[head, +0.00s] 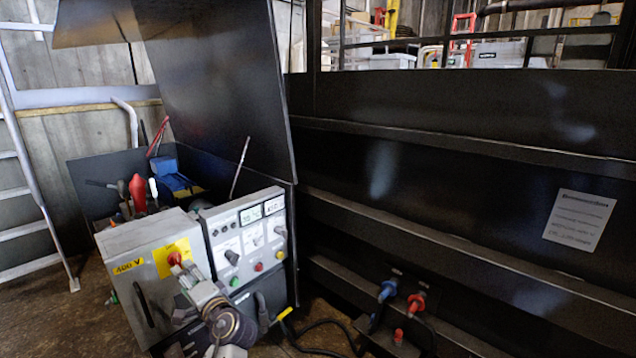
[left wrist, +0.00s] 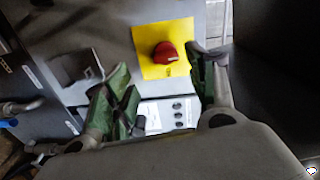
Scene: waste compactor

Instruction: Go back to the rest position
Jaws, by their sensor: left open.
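My left gripper (head: 187,277) is in front of the grey control cabinet (head: 125,250) in the head view. In the left wrist view the left gripper (left wrist: 162,92) is open, with green-lined fingers spread apart and nothing between them. A red rotary switch (head: 175,258) on a yellow plate sits on the cabinet face, close to the fingertips. In the left wrist view the red switch (left wrist: 165,52) lies beyond the gap between the fingers; I cannot tell if a finger touches it. My right gripper is not in view.
A panel with meters and buttons (head: 248,235) adjoins the cabinet at right. A dark open box with tools stands behind, under a raised lid (head: 215,80). A black compactor wall (head: 450,190) fills the right side; blue and red plugs (head: 387,291) with cables sit low there. A ladder (head: 35,190) stands left.

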